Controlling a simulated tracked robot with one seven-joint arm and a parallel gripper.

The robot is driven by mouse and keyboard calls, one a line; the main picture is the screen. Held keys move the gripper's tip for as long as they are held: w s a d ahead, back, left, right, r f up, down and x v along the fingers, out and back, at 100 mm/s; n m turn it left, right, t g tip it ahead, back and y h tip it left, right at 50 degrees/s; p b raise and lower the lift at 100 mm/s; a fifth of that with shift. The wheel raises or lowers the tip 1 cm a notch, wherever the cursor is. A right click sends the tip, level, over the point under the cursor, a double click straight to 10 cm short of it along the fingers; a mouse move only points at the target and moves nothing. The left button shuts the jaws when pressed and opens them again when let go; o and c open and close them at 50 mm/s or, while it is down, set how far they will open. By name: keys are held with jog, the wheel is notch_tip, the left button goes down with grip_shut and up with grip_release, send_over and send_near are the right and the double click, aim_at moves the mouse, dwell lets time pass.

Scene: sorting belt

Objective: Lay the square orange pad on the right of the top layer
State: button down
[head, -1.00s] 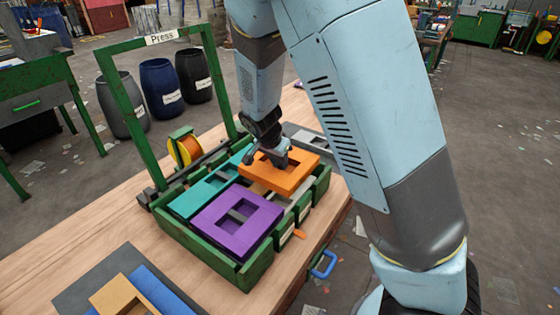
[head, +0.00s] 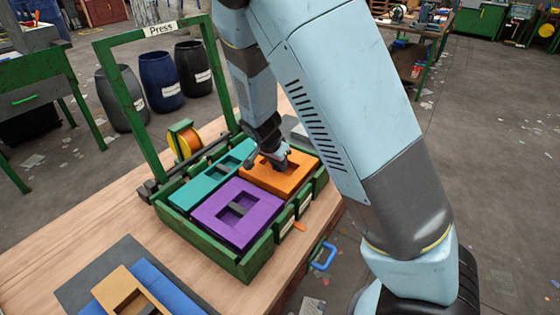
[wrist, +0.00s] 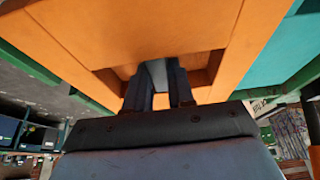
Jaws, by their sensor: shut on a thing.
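The square orange pad (head: 291,178) has an opening in its middle and lies level in the right part of the green crate (head: 238,266), beside the purple pad (head: 240,211) and the teal pad (head: 211,181). My gripper (head: 270,161) comes down from above onto the orange pad and is shut on it at its opening. In the wrist view the fingers (wrist: 160,85) reach into the opening, and the orange surface (wrist: 130,30) fills the upper picture. The underside of the orange pad and what it rests on are hidden.
The green press frame (head: 128,103) with a yellow and orange spool (head: 184,141) stands behind the crate. Blue, grey and tan pads (head: 118,287) lie at the front left of the wooden table (head: 120,215). A blue handle (head: 323,257) sticks out at the right edge.

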jog(key=shift+f, duration=0.2)
jog(key=shift+f, duration=0.4)
jog(key=c, duration=0.9)
grip_release()
jog(key=v, duration=1.3)
jog(key=shift+r, duration=0.25)
